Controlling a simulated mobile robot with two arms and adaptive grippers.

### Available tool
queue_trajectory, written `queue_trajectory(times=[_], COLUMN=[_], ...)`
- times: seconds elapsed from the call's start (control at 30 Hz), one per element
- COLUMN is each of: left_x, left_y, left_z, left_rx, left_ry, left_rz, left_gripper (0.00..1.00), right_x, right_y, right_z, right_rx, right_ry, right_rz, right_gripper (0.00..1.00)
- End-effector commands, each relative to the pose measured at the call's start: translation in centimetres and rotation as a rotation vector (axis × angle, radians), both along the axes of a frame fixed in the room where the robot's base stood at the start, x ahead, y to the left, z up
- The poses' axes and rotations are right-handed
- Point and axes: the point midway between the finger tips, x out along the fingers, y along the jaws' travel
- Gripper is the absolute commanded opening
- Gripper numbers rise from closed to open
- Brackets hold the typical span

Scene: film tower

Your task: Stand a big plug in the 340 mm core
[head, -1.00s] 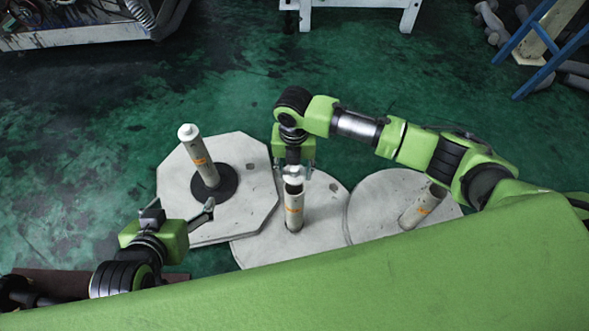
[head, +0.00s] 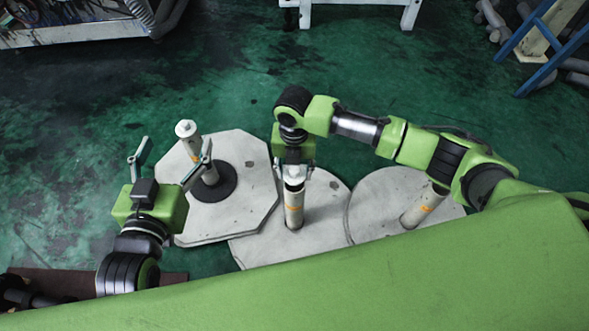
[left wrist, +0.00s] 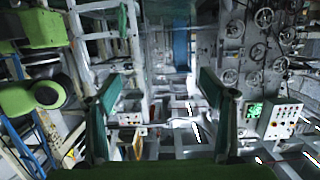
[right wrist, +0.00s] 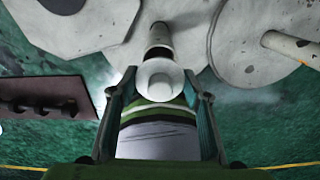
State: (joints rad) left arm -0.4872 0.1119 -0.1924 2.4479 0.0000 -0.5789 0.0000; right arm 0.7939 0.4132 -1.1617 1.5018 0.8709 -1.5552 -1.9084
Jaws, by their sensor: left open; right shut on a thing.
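My right gripper (head: 294,170) is shut on a white plug (right wrist: 160,80). It holds the plug over the upper end of the middle core (head: 294,208), a pale upright tube with an orange mark. The core's dark upper end shows just below the plug; I cannot tell whether the plug has entered it. My left gripper (head: 174,148) is open and empty, near the left core (head: 199,160). That core stands upright on a dark disc and has a white plug in its top. A right core (head: 423,207) shows partly behind the body. I cannot read the core lengths.
An octagonal pale slab (head: 245,165) carries the left core. Round pale slabs lie under the middle core (head: 322,200) and the right core (head: 375,195). A white-framed bench stands at the back. The green floor (head: 240,80) between is clear.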

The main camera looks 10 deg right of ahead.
Motion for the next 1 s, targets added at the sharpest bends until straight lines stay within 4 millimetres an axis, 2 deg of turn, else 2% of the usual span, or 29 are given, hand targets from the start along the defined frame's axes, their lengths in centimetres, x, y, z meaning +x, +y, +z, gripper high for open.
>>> queue_trajectory(times=[0.33, 0.7, 1.0], left_x=[0.8, 0.5, 0.0], left_y=[-0.8, -1.3, -1.4], left_z=[4.1, 8.4, 10.7], left_rx=[-0.049, -0.101, -0.128], left_ry=[-0.192, -0.391, -0.492], left_rz=[-0.013, -0.024, -0.030], left_gripper=[0.75, 0.75, 0.75], right_x=[0.0, 0.0, 0.0], right_y=[0.0, 0.0, 0.0], right_z=[-0.8, -1.6, -1.9], right_rx=[0.000, 0.000, 0.000], right_ry=[-0.001, -0.001, -0.001], right_rz=[0.000, 0.000, 0.000], right_gripper=[0.23, 0.23, 0.23])
